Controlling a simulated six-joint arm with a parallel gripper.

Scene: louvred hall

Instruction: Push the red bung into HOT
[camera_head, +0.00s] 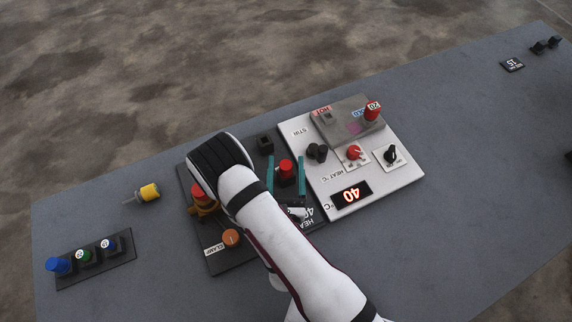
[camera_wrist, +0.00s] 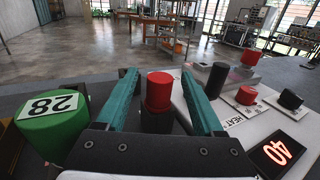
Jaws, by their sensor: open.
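A red bung (camera_head: 286,168) stands upright in a black holder on the dark panel. It also shows in the wrist view (camera_wrist: 160,91), with its black holder (camera_wrist: 157,121) below. My gripper (camera_head: 286,175) is open, its teal fingers on either side of the bung, with a visible gap on both sides. A red label reading HOT (camera_head: 322,111) lies on the grey block (camera_head: 350,130) beside a small square socket (camera_head: 328,119). A second red cylinder (camera_head: 373,111) with a tag reading 20 stands on the same block's right side.
The white panel (camera_head: 400,175) carries a red knob (camera_head: 354,152), black knobs and a lit display reading 40 (camera_head: 351,195). A black square holder (camera_head: 265,142) stands behind the gripper. A yellow-ended tool (camera_head: 149,191) and a rack of coloured pegs (camera_head: 100,262) lie left. Table right is mostly clear.

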